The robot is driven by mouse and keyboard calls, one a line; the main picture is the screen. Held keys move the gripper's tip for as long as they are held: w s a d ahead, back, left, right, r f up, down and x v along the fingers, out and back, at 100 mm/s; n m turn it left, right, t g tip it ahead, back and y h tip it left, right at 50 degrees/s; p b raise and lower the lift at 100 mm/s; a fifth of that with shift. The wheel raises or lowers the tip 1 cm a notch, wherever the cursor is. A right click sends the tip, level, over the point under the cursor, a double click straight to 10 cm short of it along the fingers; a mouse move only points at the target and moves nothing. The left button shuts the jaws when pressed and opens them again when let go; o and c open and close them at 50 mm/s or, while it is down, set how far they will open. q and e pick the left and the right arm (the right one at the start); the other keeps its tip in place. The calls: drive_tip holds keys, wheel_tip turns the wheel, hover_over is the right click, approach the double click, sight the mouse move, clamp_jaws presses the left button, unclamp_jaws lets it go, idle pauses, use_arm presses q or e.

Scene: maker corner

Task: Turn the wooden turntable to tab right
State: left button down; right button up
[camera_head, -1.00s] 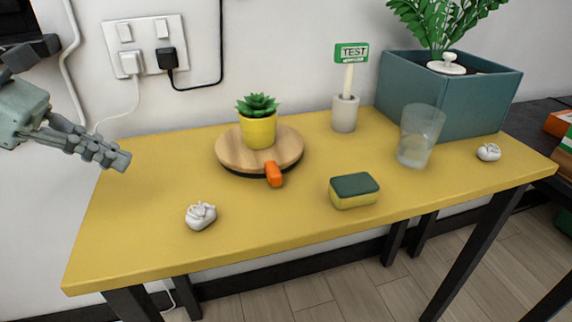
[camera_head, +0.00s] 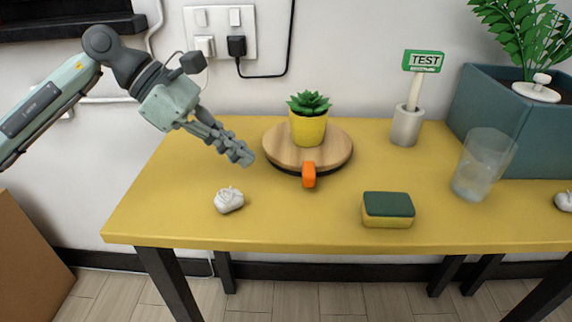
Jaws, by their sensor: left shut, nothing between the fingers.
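The round wooden turntable (camera_head: 283,152) sits on the yellow table, towards the back. Its orange tab (camera_head: 309,174) points to the front, towards me. A yellow pot with a green succulent (camera_head: 308,127) stands on the turntable. My left gripper (camera_head: 246,159) is shut and empty, with its fingertips a little left of the turntable's left rim and apart from it in the picture. My right gripper does not show.
The yellow table (camera_head: 290,227) also bears a white crumpled lump (camera_head: 229,200) front left and a green-and-yellow sponge (camera_head: 387,209) front right. A grey cup with a TEST sign (camera_head: 406,125), a clear glass (camera_head: 481,165) and a blue-grey planter (camera_head: 490,105) stand to the right.

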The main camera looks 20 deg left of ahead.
use_arm(q)
drive_tip(key=x, duration=0.4)
drive_tip(key=shift+r, duration=0.1)
drive_tip(key=d+p, duration=0.1)
drive_tip(key=w+d, duration=0.1)
drive_tip(key=d, duration=0.1)
drive_tip(key=shift+d+p, duration=0.25)
drive_tip(key=shift+p, duration=0.1)
drive_tip(key=shift+w+d+f, duration=0.15)
drive_tip(key=shift+d+f, duration=0.2)
drive_tip(key=shift+d, duration=0.1)
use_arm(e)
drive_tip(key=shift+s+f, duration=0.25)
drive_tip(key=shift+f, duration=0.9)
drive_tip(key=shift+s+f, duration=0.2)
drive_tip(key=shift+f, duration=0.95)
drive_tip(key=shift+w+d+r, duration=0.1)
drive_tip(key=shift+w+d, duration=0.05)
